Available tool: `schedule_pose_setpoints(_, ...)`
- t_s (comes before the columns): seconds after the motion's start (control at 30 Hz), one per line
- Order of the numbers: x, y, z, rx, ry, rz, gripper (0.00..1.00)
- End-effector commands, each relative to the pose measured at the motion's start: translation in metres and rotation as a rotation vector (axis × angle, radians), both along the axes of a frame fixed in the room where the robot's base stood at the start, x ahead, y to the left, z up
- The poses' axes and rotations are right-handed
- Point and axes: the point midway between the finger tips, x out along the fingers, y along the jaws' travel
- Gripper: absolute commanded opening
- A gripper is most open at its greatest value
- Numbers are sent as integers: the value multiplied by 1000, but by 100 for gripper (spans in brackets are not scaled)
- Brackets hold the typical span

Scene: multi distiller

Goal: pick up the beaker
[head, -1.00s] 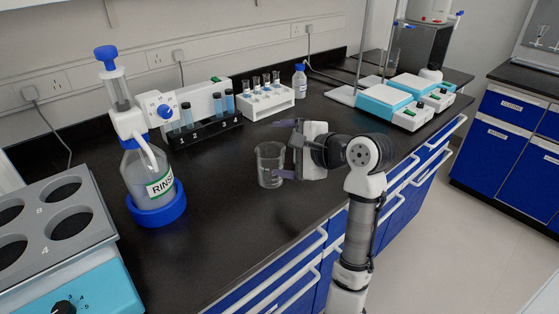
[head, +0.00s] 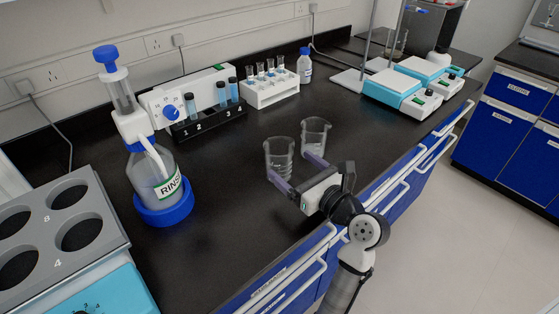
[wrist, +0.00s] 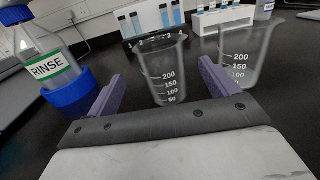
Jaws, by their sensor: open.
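Two clear glass beakers stand upright on the black bench. The left beaker (head: 279,155) and the right beaker (head: 315,136) are side by side in the head view. My gripper (head: 289,165) is open and empty at the bench's front side, its purple fingers pointing at them. In the wrist view, the left beaker (wrist: 163,68) shows in the gap between the fingers of my gripper (wrist: 160,76), apparently just beyond the tips. The right beaker (wrist: 247,58) shows behind and outside the right finger. Both have white volume marks. I cannot tell if a finger touches glass.
A RINSE bottle (head: 155,175) in a blue base stands left. Behind are a black tube rack (head: 210,124) and a white vial rack (head: 272,92). Teal-and-white hotplates (head: 395,90) stand back right. The bench between the bottle and the beakers is clear.

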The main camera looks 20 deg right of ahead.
Motion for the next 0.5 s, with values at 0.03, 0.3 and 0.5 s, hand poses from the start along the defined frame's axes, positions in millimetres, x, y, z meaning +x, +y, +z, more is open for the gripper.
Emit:
schedule_pose_setpoints(0.03, 9, 4, 1, 0, 0, 4, 86)
schedule_pose_setpoints(0.3, 33, 10, 1, -2, 0, 1, 86)
schedule_pose_setpoints(0.5, 59, 17, 3, -2, 2, 2, 86)
